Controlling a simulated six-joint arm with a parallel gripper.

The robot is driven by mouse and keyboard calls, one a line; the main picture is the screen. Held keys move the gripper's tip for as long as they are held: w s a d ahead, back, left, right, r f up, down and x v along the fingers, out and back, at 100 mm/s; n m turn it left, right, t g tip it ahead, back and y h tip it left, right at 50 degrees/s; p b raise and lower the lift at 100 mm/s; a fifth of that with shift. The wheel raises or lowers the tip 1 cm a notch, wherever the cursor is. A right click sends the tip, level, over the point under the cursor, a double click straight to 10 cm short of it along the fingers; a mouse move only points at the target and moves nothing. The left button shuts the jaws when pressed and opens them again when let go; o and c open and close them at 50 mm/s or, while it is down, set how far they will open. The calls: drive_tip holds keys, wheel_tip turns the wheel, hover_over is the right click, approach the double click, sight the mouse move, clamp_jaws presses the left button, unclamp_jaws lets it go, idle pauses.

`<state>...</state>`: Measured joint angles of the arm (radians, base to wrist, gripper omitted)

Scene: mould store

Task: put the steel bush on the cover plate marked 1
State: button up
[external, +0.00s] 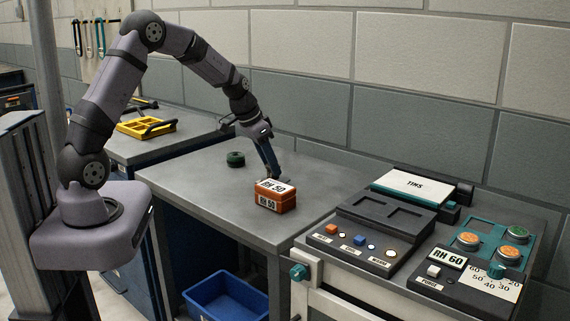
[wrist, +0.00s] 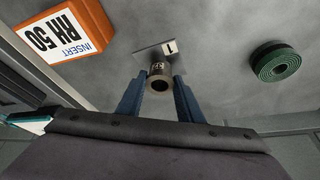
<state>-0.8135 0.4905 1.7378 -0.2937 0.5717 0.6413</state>
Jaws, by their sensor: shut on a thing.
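My gripper (wrist: 158,88) is shut on the steel bush (wrist: 159,80), a short hollow cylinder with small dark marks on its side, held between the two blue fingers. The cover plate (wrist: 150,52), a small grey square with a white label reading 1, lies on the bench just beyond the bush in the wrist view. The bush overlaps the plate's near edge in that picture; I cannot tell if they touch. In the external view my gripper (external: 272,174) points down behind an orange box, which hides the plate and the bush.
The orange box marked RH 50 (external: 272,196) stands close by on the grey bench (external: 215,205). A green coil (external: 235,159) lies on the other side. A control panel with buttons (external: 370,240) is at the right. A yellow tray (external: 147,126) sits on the bench behind.

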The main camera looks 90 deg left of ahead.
drive_tip(key=shift+f, duration=0.3)
drive_tip(key=shift+f, duration=0.1)
drive_tip(key=shift+f, duration=0.15)
drive_tip(key=o, duration=1.2)
drive_tip(key=shift+s+r, duration=0.1)
drive_tip(key=shift+r, duration=0.35)
drive_tip(key=b+v, duration=0.1)
drive_tip(key=v, duration=1)
drive_tip(key=shift+s+d+r, duration=0.15)
drive_tip(key=shift+s+r, duration=0.05)
drive_tip(key=shift+r, duration=0.05)
